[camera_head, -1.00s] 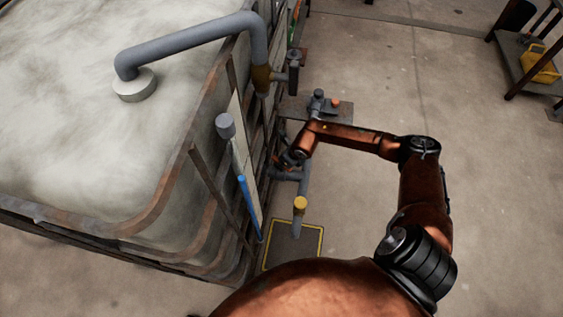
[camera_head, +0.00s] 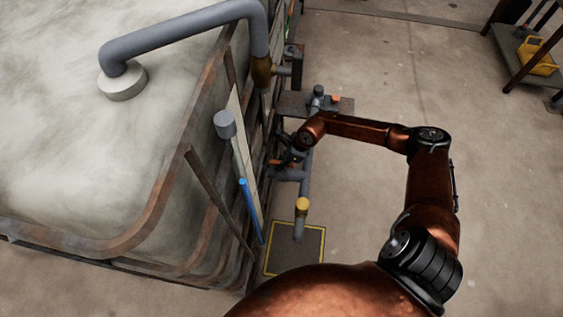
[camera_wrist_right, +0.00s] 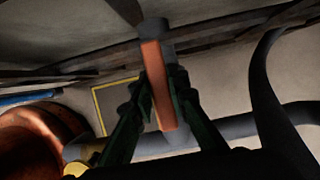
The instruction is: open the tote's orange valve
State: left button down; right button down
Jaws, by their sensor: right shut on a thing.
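The tote (camera_head: 165,215) is a big pale tank in a rusty frame at the left of the head view. The valve's orange handle (camera_wrist_right: 158,88) is a flat bar that stands upright in the right wrist view. A small orange piece of it (camera_head: 275,162) shows beside the tote's side in the head view. My right gripper (camera_wrist_right: 160,80) has its dark fingers on both sides of the handle and is shut on it. In the head view my right gripper (camera_head: 290,149) is small and partly hidden by its own wrist. My left gripper is not in view.
A grey pipe with a yellow cap (camera_head: 302,206) stands near the valve. A yellow-edged floor plate (camera_head: 296,252) lies below it. A shelf bracket (camera_head: 335,106) juts out beyond my wrist. A rack with a yellow container (camera_head: 537,56) stands far right.

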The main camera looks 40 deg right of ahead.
jog(key=shift+d, duration=0.1)
jog(key=c, duration=1.8)
grip_release()
jog(key=shift+c, duration=0.2)
jog(key=v, duration=1.2)
jog(key=shift+f, duration=0.1)
